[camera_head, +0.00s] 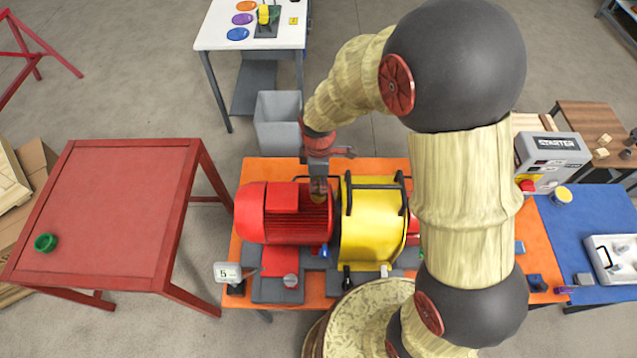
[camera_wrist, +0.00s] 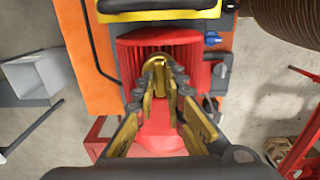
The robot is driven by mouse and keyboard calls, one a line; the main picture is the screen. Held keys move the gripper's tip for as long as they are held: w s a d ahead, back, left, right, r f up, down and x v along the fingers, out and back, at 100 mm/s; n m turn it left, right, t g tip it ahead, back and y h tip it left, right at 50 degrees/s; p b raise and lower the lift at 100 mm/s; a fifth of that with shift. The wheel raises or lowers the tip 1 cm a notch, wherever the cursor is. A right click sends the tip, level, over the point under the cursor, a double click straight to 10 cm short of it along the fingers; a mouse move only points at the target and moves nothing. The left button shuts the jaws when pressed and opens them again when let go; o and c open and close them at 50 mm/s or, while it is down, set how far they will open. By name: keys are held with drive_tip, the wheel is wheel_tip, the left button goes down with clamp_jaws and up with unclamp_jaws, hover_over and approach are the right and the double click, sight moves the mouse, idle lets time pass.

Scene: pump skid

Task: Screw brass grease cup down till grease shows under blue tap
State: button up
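The brass grease cup (camera_wrist: 158,66) is a small round brass piece on top of the red motor (camera_head: 265,222). My gripper (camera_head: 318,186) reaches down over the motor's right part. In the wrist view its brass-coloured fingers (camera_wrist: 166,84) stand a little apart, with their tips at the cup. The tips overlap the cup there, so I cannot tell whether they press on it. The blue tap (camera_head: 322,252) is low at the motor's front right; it also shows in the wrist view (camera_wrist: 212,38). I cannot make out any grease under it.
A yellow guard (camera_head: 373,215) with black handles stands right beside the motor. A small display reading 5 (camera_head: 227,272) stands at the orange bench's front left. A red table (camera_head: 110,205) with a green ring is at left. A grey starter box (camera_head: 552,155) is at right.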

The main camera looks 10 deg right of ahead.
clamp_jaws()
drive_tip(key=shift+m, duration=0.3)
drive_tip(key=m+b, duration=0.1)
drive_tip(key=m, duration=0.1)
drive_tip(key=shift+m, duration=0.3)
drive_tip(key=m+b, duration=0.2)
drive_tip(key=m, duration=0.2)
drive_tip(key=shift+m, duration=0.3)
drive_tip(key=m+b, duration=0.1)
drive_tip(key=m, duration=0.3)
drive_tip(key=shift+m+b, duration=0.5)
drive_tip(key=shift+m, duration=1.4)
drive_tip(key=o, duration=0.5)
unclamp_jaws()
